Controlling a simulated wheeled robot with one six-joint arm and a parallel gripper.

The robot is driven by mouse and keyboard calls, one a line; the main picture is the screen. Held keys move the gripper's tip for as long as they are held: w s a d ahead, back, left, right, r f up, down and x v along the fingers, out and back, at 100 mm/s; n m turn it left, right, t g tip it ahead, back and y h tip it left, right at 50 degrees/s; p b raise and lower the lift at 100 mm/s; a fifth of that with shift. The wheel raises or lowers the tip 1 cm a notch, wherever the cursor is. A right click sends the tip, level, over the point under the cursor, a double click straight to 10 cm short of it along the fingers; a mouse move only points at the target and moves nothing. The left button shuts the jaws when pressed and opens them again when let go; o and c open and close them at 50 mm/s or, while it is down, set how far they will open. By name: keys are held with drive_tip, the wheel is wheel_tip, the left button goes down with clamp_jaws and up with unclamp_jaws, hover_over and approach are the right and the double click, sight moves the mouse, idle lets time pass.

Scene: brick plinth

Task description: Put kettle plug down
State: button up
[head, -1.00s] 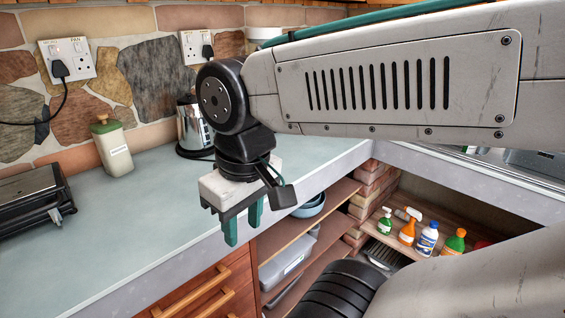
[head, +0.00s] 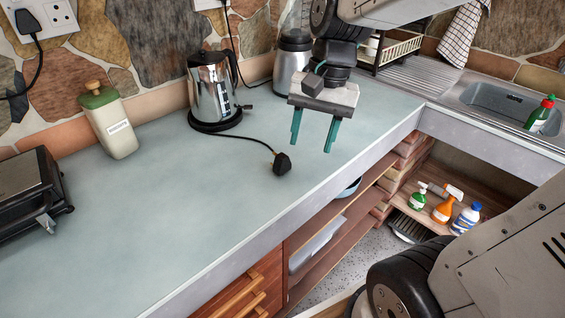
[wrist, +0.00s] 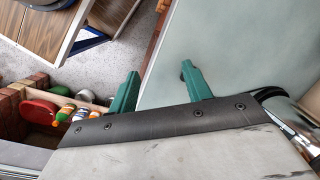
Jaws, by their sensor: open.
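The black kettle plug (head: 282,163) lies on the pale green counter (head: 190,225), at the end of a black cord. The cord runs back to the shiny metal kettle (head: 213,88), which stands on its black base near the wall. My gripper (head: 312,146) is open and empty, with its teal fingers pointing down. In the head view it is to the right of the plug and apart from it. In the wrist view the open fingers (wrist: 160,72) have nothing between them; the plug cannot be made out clearly there.
A cream canister (head: 110,125) and a dark appliance (head: 35,195) are on the left. A sink (head: 505,97) is at the right. The counter's front edge is close, with open shelves below. The counter's middle is clear.

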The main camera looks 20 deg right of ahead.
sight(283, 155)
drive_tip(key=w+f+m, duration=0.2)
drive_tip(key=w, duration=0.1)
drive_tip(key=w+f+m+y, duration=0.1)
drive_tip(key=w+f+m, duration=0.1)
drive_tip(key=w, duration=0.2)
drive_tip(key=w+d+f+m+g+y, duration=0.1)
drive_tip(key=w+f+m, duration=0.1)
drive_tip(key=w, duration=0.1)
drive_tip(key=shift+w+f+m, duration=0.15)
drive_tip(key=shift+f+m, duration=0.1)
drive_tip(key=shift+m, duration=0.05)
drive_tip(key=shift+w+a+f, duration=0.1)
drive_tip(key=shift+w+f, duration=0.15)
drive_tip(key=shift+f, duration=0.1)
drive_tip(key=x, duration=0.7)
drive_tip(key=shift+s+a+f, duration=0.1)
drive_tip(key=shift+a+f, duration=0.1)
drive_tip(key=shift+a, duration=0.1)
clamp_jaws()
